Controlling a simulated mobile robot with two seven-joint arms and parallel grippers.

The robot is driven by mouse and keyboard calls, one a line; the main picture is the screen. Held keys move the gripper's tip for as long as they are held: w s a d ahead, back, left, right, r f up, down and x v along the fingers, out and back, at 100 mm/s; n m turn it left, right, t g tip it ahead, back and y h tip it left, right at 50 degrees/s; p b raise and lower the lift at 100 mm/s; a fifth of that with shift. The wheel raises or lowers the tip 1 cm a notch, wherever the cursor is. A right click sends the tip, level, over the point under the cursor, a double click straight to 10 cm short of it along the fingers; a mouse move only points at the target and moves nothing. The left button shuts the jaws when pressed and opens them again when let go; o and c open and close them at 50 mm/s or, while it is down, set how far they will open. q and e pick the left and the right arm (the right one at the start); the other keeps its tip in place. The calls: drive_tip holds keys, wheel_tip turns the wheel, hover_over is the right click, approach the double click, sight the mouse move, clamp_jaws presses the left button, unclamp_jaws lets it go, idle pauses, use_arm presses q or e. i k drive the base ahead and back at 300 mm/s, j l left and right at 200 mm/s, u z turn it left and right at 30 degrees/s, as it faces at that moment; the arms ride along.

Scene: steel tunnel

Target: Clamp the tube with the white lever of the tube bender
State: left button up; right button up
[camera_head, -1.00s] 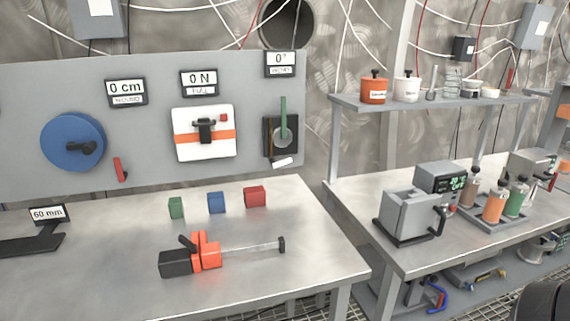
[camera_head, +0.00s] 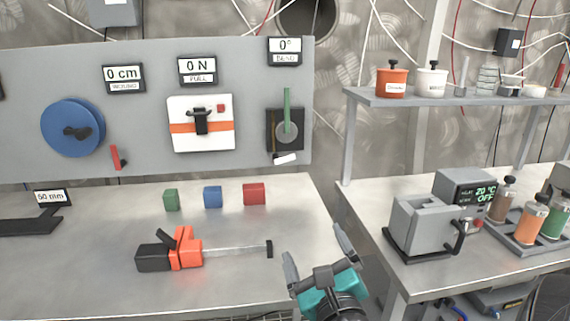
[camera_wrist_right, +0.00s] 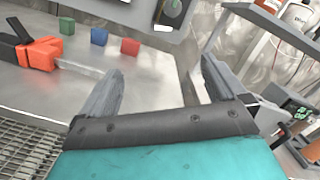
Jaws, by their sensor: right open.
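The tube bender (camera_head: 285,130) is mounted at the right end of the grey wall panel, under a display reading 0° BEND. It has a green upright handle (camera_head: 287,105), a round grey disc and a short white lever (camera_head: 286,159) at its bottom. A thin brown upright piece (camera_head: 272,138), perhaps the tube, shows left of the disc. My right gripper (camera_head: 314,243) is open and empty, in front of the table's right edge, apart from the bender and below it. The white lever also shows at the top of the right wrist view (camera_wrist_right: 162,28). My left gripper is out of view.
On the steel table (camera_head: 90,285) lie an orange and black tool (camera_head: 187,248) with a metal bar and green, blue and red blocks (camera_head: 253,194). A second bench to the right carries a grey device (camera_head: 425,222) and bottles. A gap separates the benches.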

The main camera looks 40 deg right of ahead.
sight(277, 160)
drive_tip(key=i+l, duration=0.65)
drive_tip(key=i, duration=0.15)
